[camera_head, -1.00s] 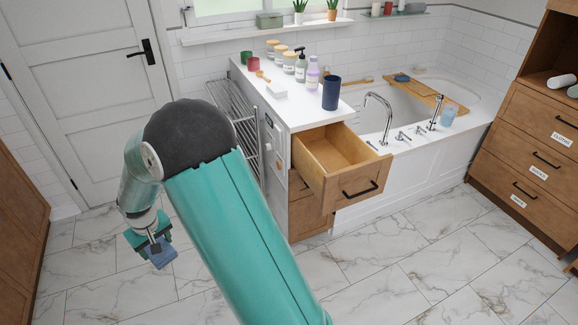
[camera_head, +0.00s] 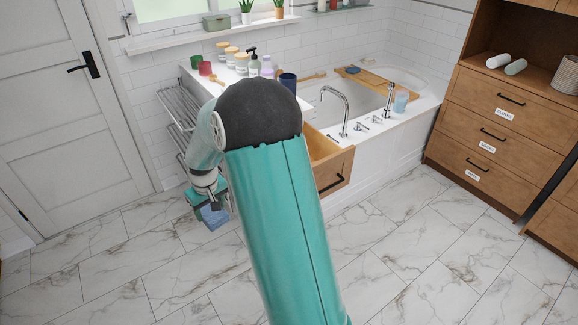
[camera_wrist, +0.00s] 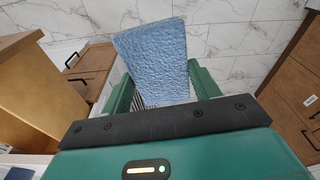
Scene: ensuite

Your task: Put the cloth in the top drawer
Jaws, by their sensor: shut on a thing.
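The blue cloth (camera_wrist: 158,60) is held between the green fingers of my gripper (camera_wrist: 162,88), as a stiff-looking flat piece. In the head view the cloth (camera_head: 214,218) hangs below my gripper (camera_head: 208,198), above the floor and left of the cabinet. The top drawer (camera_head: 339,170) of the white-topped cabinet is pulled open. My arm hides most of its inside and left part. In the wrist view an open wooden drawer (camera_wrist: 38,85) shows at the left, apart from the cloth.
The countertop (camera_head: 205,84) holds jars, bottles and a dark blue cup (camera_head: 287,83). A metal towel rack (camera_head: 180,110) is on the cabinet's left side. A labelled wooden dresser (camera_head: 490,130) stands right. The marble floor is clear.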

